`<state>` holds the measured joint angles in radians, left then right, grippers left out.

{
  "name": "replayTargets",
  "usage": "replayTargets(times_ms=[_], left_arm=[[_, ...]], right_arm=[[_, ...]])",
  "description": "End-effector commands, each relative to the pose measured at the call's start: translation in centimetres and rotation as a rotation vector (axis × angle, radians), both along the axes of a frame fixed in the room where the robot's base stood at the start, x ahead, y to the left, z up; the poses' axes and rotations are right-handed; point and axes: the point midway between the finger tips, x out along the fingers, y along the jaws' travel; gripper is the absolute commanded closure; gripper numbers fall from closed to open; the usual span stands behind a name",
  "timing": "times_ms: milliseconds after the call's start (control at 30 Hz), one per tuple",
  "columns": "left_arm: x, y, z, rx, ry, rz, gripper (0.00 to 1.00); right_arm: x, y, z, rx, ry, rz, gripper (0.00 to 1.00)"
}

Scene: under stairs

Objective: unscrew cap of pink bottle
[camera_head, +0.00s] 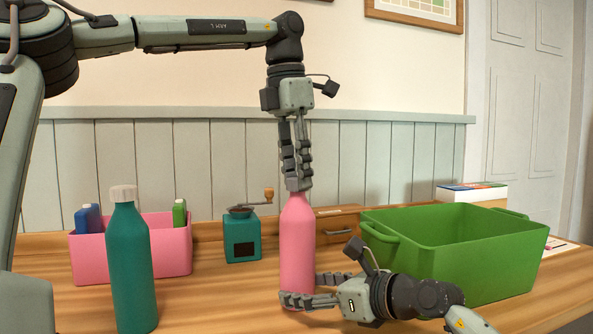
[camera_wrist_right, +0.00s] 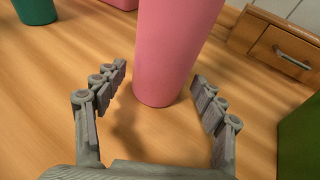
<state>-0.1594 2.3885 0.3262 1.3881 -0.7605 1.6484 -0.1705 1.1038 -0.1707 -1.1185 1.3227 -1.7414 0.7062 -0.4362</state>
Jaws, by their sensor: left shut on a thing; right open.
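The pink bottle (camera_head: 297,238) stands upright on the wooden table, and its lower part shows in the right wrist view (camera_wrist_right: 170,50). My left gripper (camera_head: 299,184) comes down from above and is shut at the bottle's top; its fingers hide the cap. My right gripper (camera_head: 300,290) is low at the bottle's base, coming from the right. In the right wrist view it is open (camera_wrist_right: 160,90), its fingers to either side of the base with gaps between them and the bottle.
A teal bottle (camera_head: 132,265) with a white cap stands at front left. Behind it is a pink bin (camera_head: 172,250) holding small bottles. A teal grinder (camera_head: 242,240) and a wooden drawer box (camera_head: 338,223) stand at the back. A green crate (camera_head: 460,260) is close on the right.

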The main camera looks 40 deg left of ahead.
Motion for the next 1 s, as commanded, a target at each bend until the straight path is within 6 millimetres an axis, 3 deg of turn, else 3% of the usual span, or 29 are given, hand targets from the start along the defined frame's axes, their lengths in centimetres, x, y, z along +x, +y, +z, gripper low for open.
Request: replayTargets(times_ms=[200,533,800,833,867,1000], left_arm=[[0.0,0.0,0.0,0.0,0.0,0.0,1.0],[0.0,0.0,0.0,0.0,0.0,0.0,1.0],[0.0,0.0,0.0,0.0,0.0,0.0,1.0],[0.0,0.0,0.0,0.0,0.0,0.0,1.0],[0.0,0.0,0.0,0.0,0.0,0.0,1.0],[0.0,0.0,0.0,0.0,0.0,0.0,1.0]], right_arm=[[0.0,1.5,-0.4,0.001,-0.001,0.0,0.3],[0.0,1.7,-0.5,0.001,-0.001,0.0,0.3],[0.0,1.6,-0.5,0.001,-0.001,0.0,0.61],[0.0,1.6,-0.5,0.001,-0.001,0.0,0.61],[0.0,1.6,-0.5,0.001,-0.001,0.0,0.48],[0.0,1.6,-0.5,0.001,-0.001,0.0,0.65]])
